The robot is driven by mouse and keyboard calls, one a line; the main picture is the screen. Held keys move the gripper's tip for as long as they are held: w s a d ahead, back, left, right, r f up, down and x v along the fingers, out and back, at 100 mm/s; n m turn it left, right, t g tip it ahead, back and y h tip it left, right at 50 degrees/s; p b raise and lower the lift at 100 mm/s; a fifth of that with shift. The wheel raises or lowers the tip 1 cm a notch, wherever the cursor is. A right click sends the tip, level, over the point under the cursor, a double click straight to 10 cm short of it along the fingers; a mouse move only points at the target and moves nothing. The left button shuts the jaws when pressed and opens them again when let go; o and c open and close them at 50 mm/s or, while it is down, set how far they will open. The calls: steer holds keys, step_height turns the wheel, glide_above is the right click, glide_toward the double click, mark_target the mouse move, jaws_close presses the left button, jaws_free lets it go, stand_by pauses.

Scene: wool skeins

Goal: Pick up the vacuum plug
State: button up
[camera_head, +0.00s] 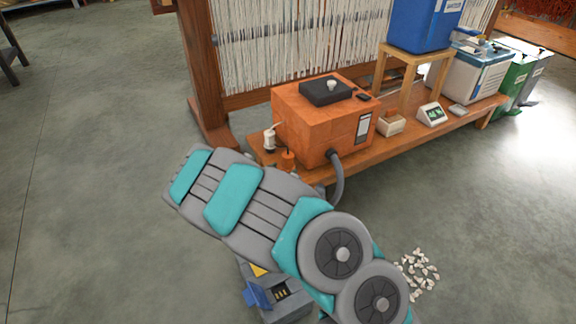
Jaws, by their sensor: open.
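I cannot make out the vacuum plug for certain. An orange box (310,122) with a black plate and a dark hose (339,178) at its front stands on a low wooden bench. A small white fitting (269,139) and a small orange piece with a thin stem (288,159) are at its left side; I cannot tell whether either is the plug. My grey and teal arm crosses the lower middle of the view and covers the floor in front of the bench. My gripper's fingers do not show.
The wooden bench (420,140) also bears a small display (432,114) and a blue container (424,22) on a wooden stand. A loom with white threads (300,40) stands behind. White bits (418,270) lie on the floor. A grey and blue object (272,296) is partly hidden below my arm.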

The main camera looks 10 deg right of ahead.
mark_target(286, 166)
steer(key=shift+b+x, duration=0.4)
steer(key=shift+x, duration=1.85)
steer(key=shift+r, duration=0.25)
jaws_close()
